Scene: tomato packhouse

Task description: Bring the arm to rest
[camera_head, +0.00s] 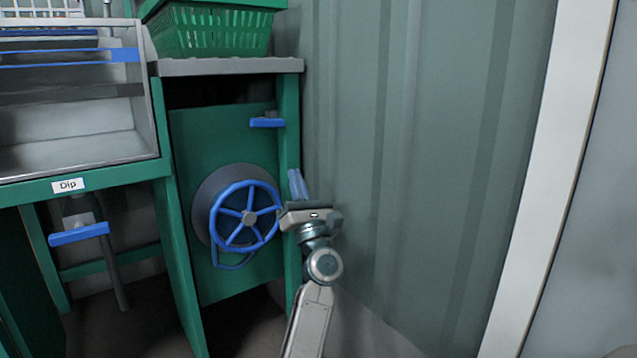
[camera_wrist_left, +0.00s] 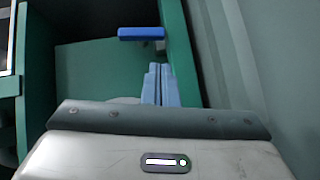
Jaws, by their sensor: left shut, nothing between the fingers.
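My left gripper (camera_head: 297,184) is in front of the right side of the green cabinet, just right of a blue handwheel (camera_head: 246,216). Its blue fingers are together with nothing between them, and they point up and away. In the left wrist view the closed fingers (camera_wrist_left: 156,84) point towards the green panel, below a blue handle (camera_wrist_left: 141,33). That handle also shows in the head view (camera_head: 267,122), above the handwheel. I cannot tell from these views whether the gripper touches the cabinet post. My right gripper is not in view.
A steel dip sink (camera_head: 75,152) with a "Dip" label (camera_head: 68,185) stands at the left, with a blue valve handle (camera_head: 79,233) below it. A green basket (camera_head: 211,31) sits above the grey shelf (camera_head: 230,66). A corrugated wall (camera_head: 420,150) rises at the right.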

